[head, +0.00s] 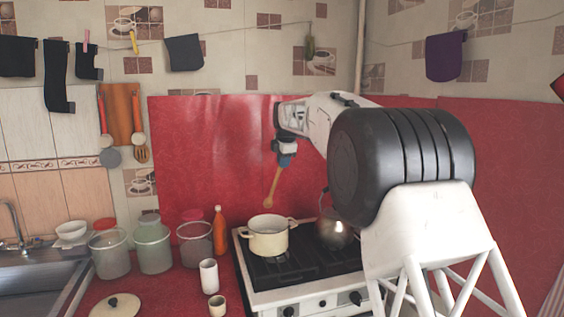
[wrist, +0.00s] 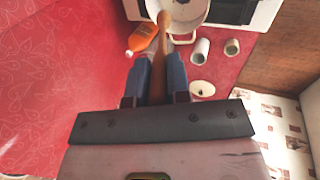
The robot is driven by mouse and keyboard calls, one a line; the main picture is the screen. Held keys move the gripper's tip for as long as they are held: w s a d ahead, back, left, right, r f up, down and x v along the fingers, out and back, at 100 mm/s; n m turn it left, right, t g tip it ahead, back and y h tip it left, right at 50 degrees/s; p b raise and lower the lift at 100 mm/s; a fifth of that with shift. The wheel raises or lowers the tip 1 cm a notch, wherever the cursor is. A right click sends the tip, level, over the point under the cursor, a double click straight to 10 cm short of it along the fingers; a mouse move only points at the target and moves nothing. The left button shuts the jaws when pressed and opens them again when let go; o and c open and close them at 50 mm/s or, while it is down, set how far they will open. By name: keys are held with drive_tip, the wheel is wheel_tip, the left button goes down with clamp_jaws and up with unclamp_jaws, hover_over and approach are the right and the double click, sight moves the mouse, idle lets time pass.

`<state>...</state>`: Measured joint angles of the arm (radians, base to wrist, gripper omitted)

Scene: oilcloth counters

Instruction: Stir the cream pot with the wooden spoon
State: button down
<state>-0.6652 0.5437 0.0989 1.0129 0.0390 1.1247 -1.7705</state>
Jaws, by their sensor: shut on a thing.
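The cream pot (head: 268,240) stands open on the left of the stove, its two side handles showing. In the wrist view the pot (wrist: 188,10) is partly cut off at the top edge. My gripper (head: 284,158) is shut on the wooden spoon (head: 271,187) and holds it above the pot. The spoon hangs down, slightly tilted, and its lower end is close above the pot's opening. In the wrist view the spoon (wrist: 163,50) runs up between the fingers of my gripper (wrist: 160,78) and overlaps the pot's near side. The depth between spoon and rim is hard to tell.
A kettle (head: 334,230) stands right of the pot on the stove (head: 300,271). An orange bottle (head: 219,232), a white cup (head: 209,276), a smaller cup (head: 217,305) and jars (head: 154,247) stand to the left. A lid (head: 115,307) lies on the red counter.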

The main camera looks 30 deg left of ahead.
drive_tip(key=shift+d+f, duration=0.15)
drive_tip(key=s+d+f, duration=0.1)
drive_tip(key=d+f, duration=0.3)
drive_tip(key=f, duration=0.1)
drive_tip(key=a+f, duration=0.4)
drive_tip(key=f, duration=0.6)
drive_tip(key=shift+w+a+f, duration=0.15)
drive_tip(key=shift+w+f, duration=0.15)
drive_tip(key=shift+w, duration=0.15)
idle(1.7)
drive_tip(key=shift+w, duration=0.15)
idle(0.5)
